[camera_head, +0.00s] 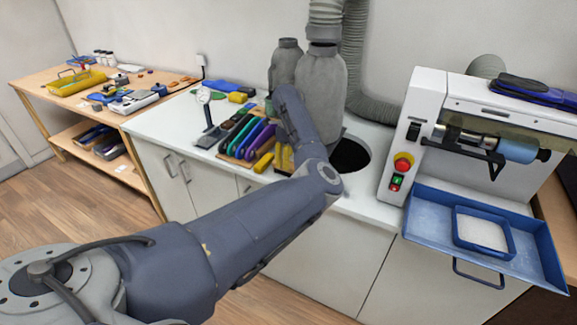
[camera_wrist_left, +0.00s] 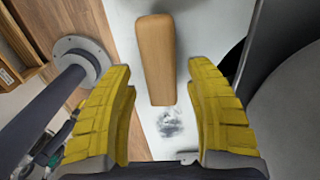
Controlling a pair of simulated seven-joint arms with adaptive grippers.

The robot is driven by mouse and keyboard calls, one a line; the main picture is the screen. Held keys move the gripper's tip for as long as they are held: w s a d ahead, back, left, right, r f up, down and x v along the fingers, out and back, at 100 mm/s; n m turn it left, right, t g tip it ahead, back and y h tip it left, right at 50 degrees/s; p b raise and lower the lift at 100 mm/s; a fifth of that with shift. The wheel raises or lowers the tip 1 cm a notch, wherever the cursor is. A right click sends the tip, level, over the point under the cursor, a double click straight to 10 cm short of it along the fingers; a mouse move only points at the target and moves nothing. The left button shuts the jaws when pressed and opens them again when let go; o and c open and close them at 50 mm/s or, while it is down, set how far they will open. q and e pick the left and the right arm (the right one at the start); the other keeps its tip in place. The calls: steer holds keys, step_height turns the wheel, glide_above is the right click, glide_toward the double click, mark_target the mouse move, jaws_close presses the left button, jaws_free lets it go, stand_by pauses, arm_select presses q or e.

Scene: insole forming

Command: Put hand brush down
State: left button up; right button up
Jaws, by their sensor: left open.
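The hand brush (camera_wrist_left: 155,55) shows in the left wrist view as a tan wooden handle. It lies beyond and between the two yellow ribbed fingers of my left gripper (camera_wrist_left: 165,105). The fingers stand apart, with a visible gap on each side of the handle. Its bristles cannot be made out. In the head view yellow parts of my left gripper (camera_head: 276,159) show beside my forearm, over the front of the white counter (camera_head: 230,172). The brush cannot be made out in that view. My right gripper is in neither view.
Coloured insoles (camera_head: 243,138) lie left of my arm. Grey canisters (camera_head: 321,90) and a dark round opening (camera_head: 350,157) are behind and right of it. A white machine (camera_head: 420,110) with a blue tray (camera_head: 425,212) stands right. A wooden table (camera_head: 70,100) is at left.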

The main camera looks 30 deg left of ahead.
arm_select(q)
step_height(320, 180, up, 9)
stand_by(0.4)
stand_by(0.4)
